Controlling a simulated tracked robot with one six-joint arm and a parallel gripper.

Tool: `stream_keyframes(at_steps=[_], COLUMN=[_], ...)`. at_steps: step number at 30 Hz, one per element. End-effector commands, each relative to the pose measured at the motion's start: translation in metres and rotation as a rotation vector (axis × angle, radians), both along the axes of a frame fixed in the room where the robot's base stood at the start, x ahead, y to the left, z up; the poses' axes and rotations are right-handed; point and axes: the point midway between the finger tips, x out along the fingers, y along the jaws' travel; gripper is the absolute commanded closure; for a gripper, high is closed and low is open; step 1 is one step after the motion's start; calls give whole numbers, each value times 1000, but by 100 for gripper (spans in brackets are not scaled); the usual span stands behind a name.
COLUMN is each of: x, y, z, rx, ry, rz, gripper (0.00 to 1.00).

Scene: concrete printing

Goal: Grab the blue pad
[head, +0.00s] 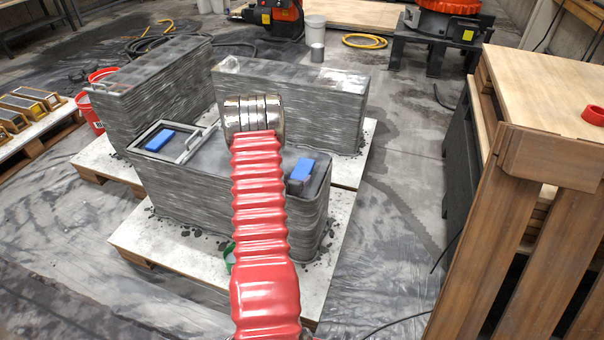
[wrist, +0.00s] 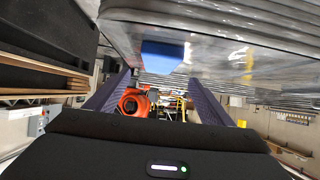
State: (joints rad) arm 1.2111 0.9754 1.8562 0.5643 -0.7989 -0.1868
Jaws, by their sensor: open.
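Two blue pads show in the head view. One blue pad (head: 303,168) is at the right end of the near grey layered concrete piece (head: 308,215), by a small dark block. The other blue pad (head: 160,140) lies inside a grey frame at the left end. My gripper is hidden behind my red-sleeved arm in the head view. In the wrist view my gripper (wrist: 158,80) is open, with two purple fingers apart and nothing between them. A blue pad (wrist: 162,55) shows beyond and slightly above the fingertips, against a grey surface; I cannot tell which pad it is.
Two more layered concrete pieces stand behind, at left (head: 150,80) and right (head: 325,105). White pallets (head: 145,240) lie beneath. A wooden bench (head: 545,75) stands at right. A green bucket (head: 230,258) is partly hidden by my arm. The plastic-covered floor at front left is clear.

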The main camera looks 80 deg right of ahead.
Motion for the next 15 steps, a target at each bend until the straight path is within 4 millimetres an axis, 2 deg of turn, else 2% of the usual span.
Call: stream_keyframes(at_steps=[6,15], x=[-3,-3], y=[-21,-24], z=[-11,-13], rx=[0,0], ry=[0,0], rz=[-1,-1], gripper=[25,25])
